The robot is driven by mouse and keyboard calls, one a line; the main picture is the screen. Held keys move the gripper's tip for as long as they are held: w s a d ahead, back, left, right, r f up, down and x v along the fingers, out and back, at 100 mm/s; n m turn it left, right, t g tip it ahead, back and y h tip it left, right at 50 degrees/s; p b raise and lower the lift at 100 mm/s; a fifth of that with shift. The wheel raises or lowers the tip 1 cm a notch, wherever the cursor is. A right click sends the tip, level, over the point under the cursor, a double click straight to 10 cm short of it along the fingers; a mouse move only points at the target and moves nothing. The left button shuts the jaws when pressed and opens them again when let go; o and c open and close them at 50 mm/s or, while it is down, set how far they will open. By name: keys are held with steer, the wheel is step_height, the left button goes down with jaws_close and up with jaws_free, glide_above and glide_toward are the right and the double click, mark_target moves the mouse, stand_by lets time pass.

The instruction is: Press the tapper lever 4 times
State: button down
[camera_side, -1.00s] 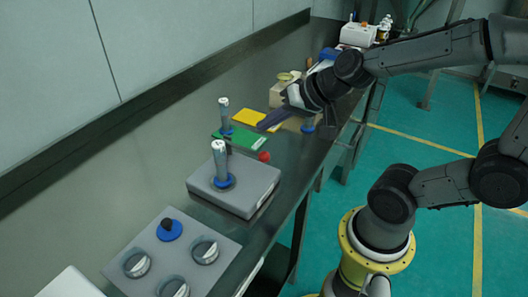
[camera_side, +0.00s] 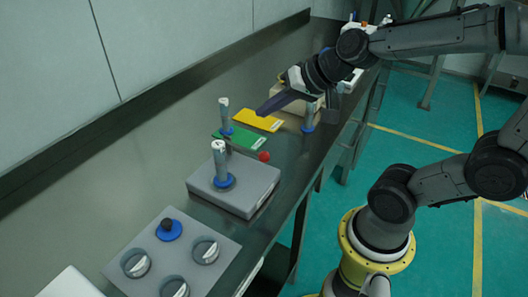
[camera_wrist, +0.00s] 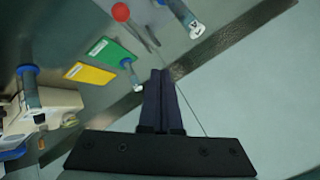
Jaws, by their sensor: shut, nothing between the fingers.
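The tapper lever appears to be the thin dark bar with a red ball knob (camera_side: 263,156) beside the grey box; the knob also shows at the top of the wrist view (camera_wrist: 121,12), with the bar (camera_wrist: 142,36) running from it. My gripper (camera_side: 262,110) is shut and empty, held above the bench behind the lever, over the area of the yellow card. In the wrist view its dark fingers (camera_wrist: 162,74) lie together, pointing up the picture, apart from the lever and touching nothing visible.
A grey box (camera_side: 235,188) bears an upright grey cylinder with blue collar (camera_side: 220,165). Other collared cylinders stand near the green card (camera_side: 238,136) and yellow card (camera_side: 257,120). A plate with round fittings (camera_side: 135,240) lies in front. A beige box (camera_side: 290,95) is behind my gripper.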

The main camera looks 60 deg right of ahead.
mark_target(264, 153)
steer(key=shift+r, duration=0.2)
steer(key=shift+f, duration=4.4)
steer(key=shift+f, duration=0.2)
steer(key=shift+f, duration=0.25)
steer(key=shift+f, duration=1.25)
stand_by(0.5)
steer(key=shift+r, duration=1.65)
